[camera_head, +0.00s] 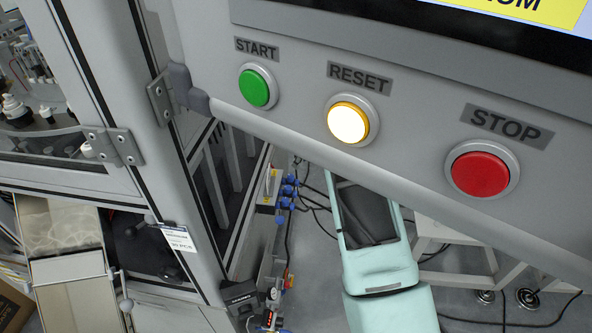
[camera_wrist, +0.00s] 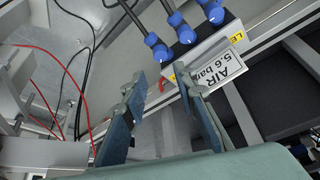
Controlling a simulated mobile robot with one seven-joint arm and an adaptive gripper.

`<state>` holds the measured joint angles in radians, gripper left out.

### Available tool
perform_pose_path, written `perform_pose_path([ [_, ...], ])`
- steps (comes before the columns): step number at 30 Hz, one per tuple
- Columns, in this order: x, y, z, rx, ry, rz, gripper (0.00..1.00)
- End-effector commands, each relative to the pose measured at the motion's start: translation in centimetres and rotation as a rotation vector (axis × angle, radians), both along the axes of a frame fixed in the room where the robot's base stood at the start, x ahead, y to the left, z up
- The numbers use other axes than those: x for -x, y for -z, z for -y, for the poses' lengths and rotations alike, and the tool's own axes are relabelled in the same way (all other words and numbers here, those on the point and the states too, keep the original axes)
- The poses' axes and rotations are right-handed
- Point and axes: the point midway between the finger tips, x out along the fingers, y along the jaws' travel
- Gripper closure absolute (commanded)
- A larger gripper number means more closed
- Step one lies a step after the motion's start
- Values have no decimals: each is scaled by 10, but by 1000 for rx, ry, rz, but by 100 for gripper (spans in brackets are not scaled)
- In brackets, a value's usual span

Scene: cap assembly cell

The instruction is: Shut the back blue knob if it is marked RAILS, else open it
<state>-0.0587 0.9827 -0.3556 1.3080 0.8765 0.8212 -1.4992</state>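Several blue knobs (camera_head: 287,191) sit in a row on a narrow rail beside the machine's grey post in the head view. The farthest blue knob (camera_head: 292,179) is small there and its marking cannot be read. In the wrist view, three blue parts (camera_wrist: 181,27) stand on a light block with black hoses running from them. A white tag (camera_wrist: 228,83) below reads AIR 5.6 bar. Yellow labels are only partly seen; one (camera_wrist: 263,6) begins with LE. No RAILS marking is readable. My gripper (camera_wrist: 161,85) is open and empty, its fingers below and apart from the blue parts.
A panel with green START (camera_head: 257,87), lit RESET (camera_head: 348,122) and red STOP (camera_head: 480,172) buttons overhangs the top. Black hoses (camera_wrist: 75,65) and red wires (camera_wrist: 75,85) run at left in the wrist view. A white frame (camera_head: 462,240) stands at right.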

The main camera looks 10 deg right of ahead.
Motion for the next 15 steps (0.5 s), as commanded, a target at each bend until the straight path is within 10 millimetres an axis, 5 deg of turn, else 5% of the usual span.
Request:
perform_pose_path([
  [15,-20,72,-21,2,-2,-2,74],
])
